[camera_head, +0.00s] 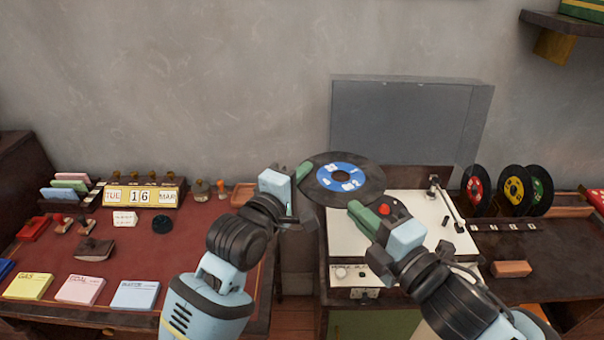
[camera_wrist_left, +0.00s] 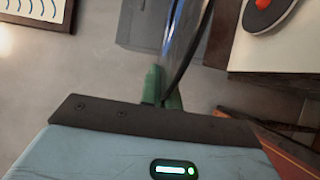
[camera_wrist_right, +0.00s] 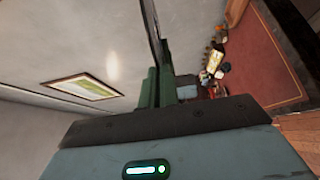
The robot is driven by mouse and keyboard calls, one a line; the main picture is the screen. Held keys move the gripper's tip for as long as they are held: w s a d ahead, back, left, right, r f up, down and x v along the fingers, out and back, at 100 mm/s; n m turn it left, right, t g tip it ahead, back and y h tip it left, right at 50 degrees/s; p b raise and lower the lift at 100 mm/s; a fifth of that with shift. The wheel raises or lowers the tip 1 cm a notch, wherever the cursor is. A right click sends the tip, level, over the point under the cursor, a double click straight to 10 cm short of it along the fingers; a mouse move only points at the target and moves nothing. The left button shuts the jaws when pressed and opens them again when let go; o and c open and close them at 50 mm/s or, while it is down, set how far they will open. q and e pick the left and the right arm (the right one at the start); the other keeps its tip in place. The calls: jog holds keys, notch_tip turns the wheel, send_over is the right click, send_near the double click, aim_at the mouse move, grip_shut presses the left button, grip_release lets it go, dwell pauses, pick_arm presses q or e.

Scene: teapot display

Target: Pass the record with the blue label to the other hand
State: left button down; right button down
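The record with the blue label (camera_head: 368,170) is held up in the air in front of the wall, its label facing me in the head view. My left gripper (camera_head: 303,172) is shut on its left edge. My right gripper (camera_head: 356,209) is shut on its lower edge. In the left wrist view the record (camera_wrist_left: 186,45) shows nearly edge-on, running down between the green fingers (camera_wrist_left: 162,92). In the right wrist view the record (camera_wrist_right: 152,25) is a thin dark strip entering between the fingers (camera_wrist_right: 156,88).
A white turntable (camera_head: 345,240) with a raised clear lid (camera_head: 400,120) stands below and behind the record. Records with red (camera_head: 476,189), yellow (camera_head: 514,190) and green (camera_head: 541,188) labels stand at right. A desk (camera_head: 190,235) with cards and stamps is at left.

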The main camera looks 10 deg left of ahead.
jog(key=c, duration=1.6)
grip_release()
jog(key=v, duration=0.8)
jog(key=s+d+f+m+h, duration=0.1)
jog(key=d+f+m+h, duration=0.15)
jog(key=f+m, duration=0.6)
jog(key=s+d+f+m+h, duration=0.25)
jog(key=f+m, duration=0.35)
jog(key=f, duration=0.6)
jog(key=s+d+f+m+g+h, duration=0.1)
jog(key=s+d+f+m, duration=0.1)
jog(key=s+f, duration=0.4)
jog(key=s+d+f+m+g+h, duration=0.2)
jog(key=s+f+m, duration=0.2)
jog(key=s+f, duration=0.1)
jog(key=s+d+f+m+g+h, duration=0.1)
jog(key=s+d+f+m+g, duration=0.1)
jog(key=s+f, duration=0.4)
jog(key=shift+s+d+f+m+h, duration=0.15)
jog(key=shift+d+f+m, duration=0.05)
jog(key=shift+f+m, duration=0.2)
jog(key=shift+s+d+f+m+h, duration=0.15)
jog(key=shift+s+d+f+m, duration=0.05)
jog(key=shift+f+m, duration=0.15)
